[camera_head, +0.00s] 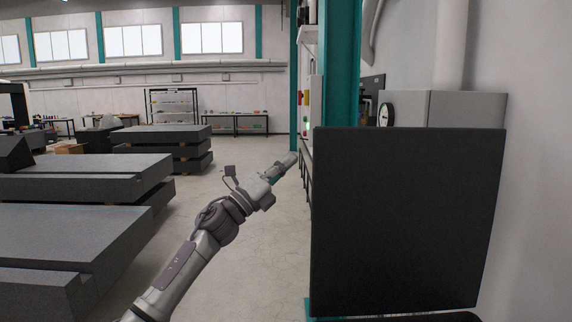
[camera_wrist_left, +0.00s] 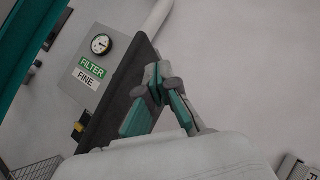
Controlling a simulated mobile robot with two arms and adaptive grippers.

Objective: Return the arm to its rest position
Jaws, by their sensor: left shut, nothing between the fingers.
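My left arm reaches forward across the middle of the head view, and its gripper (camera_head: 283,166) is at the far end, left of a large dark panel. In the left wrist view the gripper (camera_wrist_left: 158,84) shows its teal and grey fingers with the tips together and nothing between them. A dark slab edge (camera_wrist_left: 118,95) lies behind the fingers in that view; I cannot tell whether they touch it. My right gripper is not in view.
A large dark panel (camera_head: 408,220) stands close at the right, before a grey cabinet (camera_head: 455,108) with a gauge. A teal column (camera_head: 338,75) rises behind the gripper. Dark granite beds (camera_head: 85,180) line the left. The floor (camera_head: 250,262) between is clear.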

